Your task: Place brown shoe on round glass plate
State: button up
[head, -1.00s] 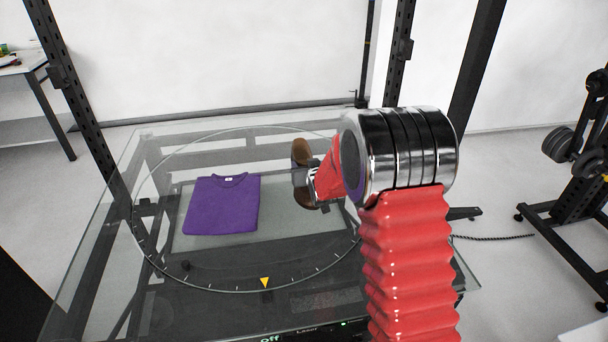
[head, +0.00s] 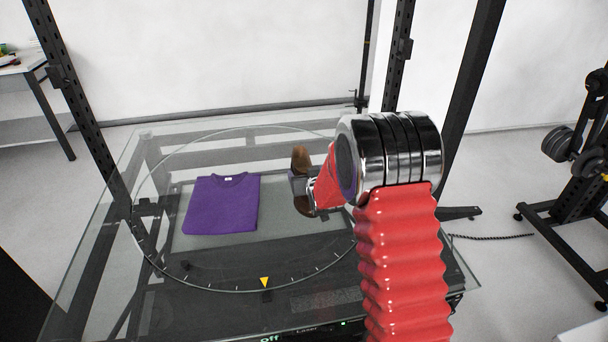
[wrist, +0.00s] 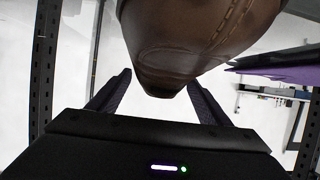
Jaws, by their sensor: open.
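The brown shoe (head: 301,157) is at the right part of the round glass plate (head: 180,287). My gripper (head: 298,184) and wrist cover its middle in the head view. In the wrist view the brown leather shoe (wrist: 190,35) fills the top middle, its rounded end pointing down between the two fingers. My gripper (wrist: 158,86) is open, with a finger on each side of that end and bright gaps beside the lower part. I cannot tell whether the shoe rests fully on the glass.
A folded purple shirt (head: 222,204) lies on the plate left of the shoe; its edge shows at the right of the wrist view (wrist: 285,71). Dark upright posts (head: 396,75) stand behind the glass table. The plate's front strip is bare.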

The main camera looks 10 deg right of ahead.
jog(key=shift+s+r, duration=0.1)
jog(key=shift+v, duration=5.9)
jog(key=shift+s+r, duration=0.25)
jog(key=shift+r, duration=0.1)
jog(key=s+r+g, duration=0.2)
jog(key=s+r, duration=0.2)
jog(key=s, duration=0.8)
jog(key=s+a+r+g, duration=0.1)
jog(key=s+r+g, duration=0.2)
jog(key=s, duration=0.9)
jog(key=s+r+g, duration=0.2)
jog(key=s+r, duration=0.3)
jog(key=s, duration=0.8)
jog(key=shift+a+g, duration=0.25)
jog(key=shift+g, duration=0.15)
